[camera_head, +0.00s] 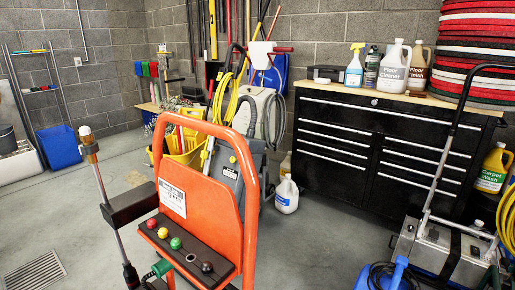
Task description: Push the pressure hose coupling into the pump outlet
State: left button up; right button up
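The orange upright frame of a wheeled machine (222,170) stands in the middle foreground. Its dark ledge (188,247) carries a red, a yellow, a green and a black round-topped piece, with a ring-shaped hole between the last two. A green ribbed fitting (162,268) with dark parts below it shows at the frame's lower left. I cannot tell whether it is the hose coupling. The pump outlet is not identifiable; the machine's lower part is cut off by the picture's bottom edge. Neither of my grippers is in view.
A wand-like rod (101,180) stands at the machine's left, passing a black block (131,205). A black tool chest (385,150) stands behind right. A grey machine (440,248) with hoses is at the lower right. A white jug (287,195) stands on the floor. Open floor lies left.

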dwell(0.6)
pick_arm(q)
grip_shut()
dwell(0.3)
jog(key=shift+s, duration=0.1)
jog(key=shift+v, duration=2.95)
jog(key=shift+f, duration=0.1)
